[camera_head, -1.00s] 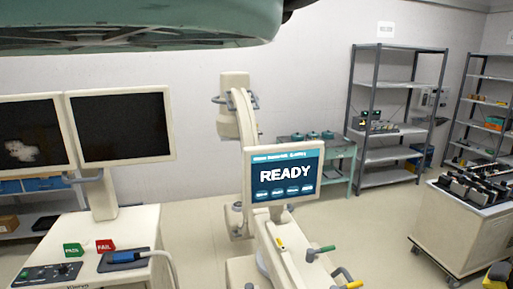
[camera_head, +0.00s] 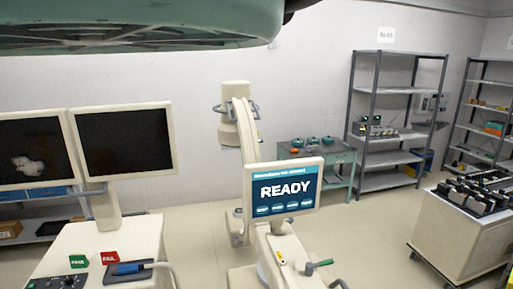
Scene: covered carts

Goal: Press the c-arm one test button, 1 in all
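The C-arm machine (camera_head: 240,122) stands in the middle, with a cream curved arm. Its tilted screen (camera_head: 285,188) faces me and reads READY in white on dark blue. A row of several small light-blue buttons (camera_head: 284,209) runs along the bottom of the screen; their labels are too small to read. I cannot tell which one is a test button. My gripper is not in view.
A cream cart (camera_head: 140,240) at the left carries two dark monitors, a green PASS (camera_head: 79,261) and red FAIL block (camera_head: 110,258), and a blue handheld device. A teal overhead shape (camera_head: 140,20) crosses the top left. Grey shelves (camera_head: 395,100) and a loaded cart (camera_head: 455,232) stand right, with floor between.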

